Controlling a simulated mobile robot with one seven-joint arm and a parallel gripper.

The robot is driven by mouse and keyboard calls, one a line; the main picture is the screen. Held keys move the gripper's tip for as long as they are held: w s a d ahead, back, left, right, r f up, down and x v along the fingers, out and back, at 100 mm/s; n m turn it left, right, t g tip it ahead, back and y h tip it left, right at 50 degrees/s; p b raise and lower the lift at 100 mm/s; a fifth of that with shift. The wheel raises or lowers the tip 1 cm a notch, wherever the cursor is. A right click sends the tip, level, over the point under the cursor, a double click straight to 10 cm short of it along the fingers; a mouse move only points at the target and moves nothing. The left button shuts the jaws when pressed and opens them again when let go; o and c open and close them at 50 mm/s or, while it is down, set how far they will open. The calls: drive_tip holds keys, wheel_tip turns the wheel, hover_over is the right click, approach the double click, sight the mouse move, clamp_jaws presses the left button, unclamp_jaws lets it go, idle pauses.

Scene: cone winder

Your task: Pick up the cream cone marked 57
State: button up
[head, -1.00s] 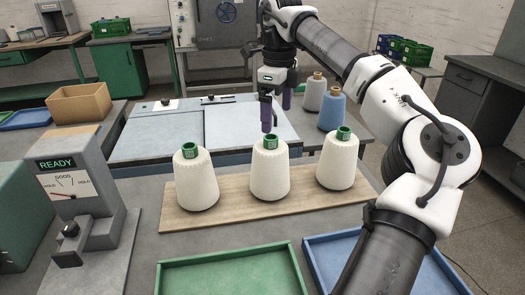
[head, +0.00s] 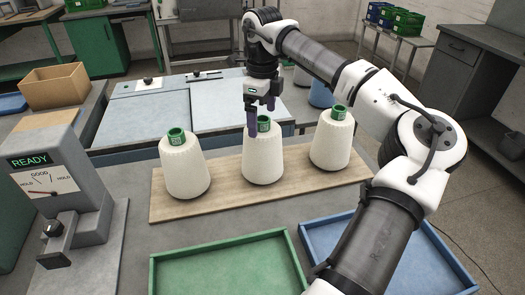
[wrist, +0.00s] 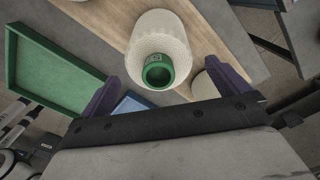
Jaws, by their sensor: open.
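Three cream cones with green tube tops stand upright on a wooden board (head: 220,207): a left cone (head: 185,170), a middle cone (head: 262,160) and a right cone (head: 331,141). My gripper (head: 261,118) is open above the middle cone, its purple fingers near the cone's green top in the head view. In the wrist view the middle cone (wrist: 158,42) shows its green tube (wrist: 158,72) between and beyond the open fingers (wrist: 170,90). Markings on the green tubes are too small to read, so I cannot tell which is 57.
A green tray (head: 225,268) and a blue tray (head: 395,255) lie in front of the board. A grey gauge device reading READY (head: 65,175) stands at left. A cardboard box (head: 53,87) is behind it. A blue cone (head: 320,94) stands behind, partly hidden by my arm.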

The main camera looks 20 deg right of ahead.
sight(263, 129)
drive_tip(key=shift+s+f+p, duration=0.15)
drive_tip(key=shift+f+p, duration=0.45)
drive_tip(key=shift+f, duration=1.75)
drive_tip(key=c, duration=0.9)
drive_tip(key=shift+r, duration=0.1)
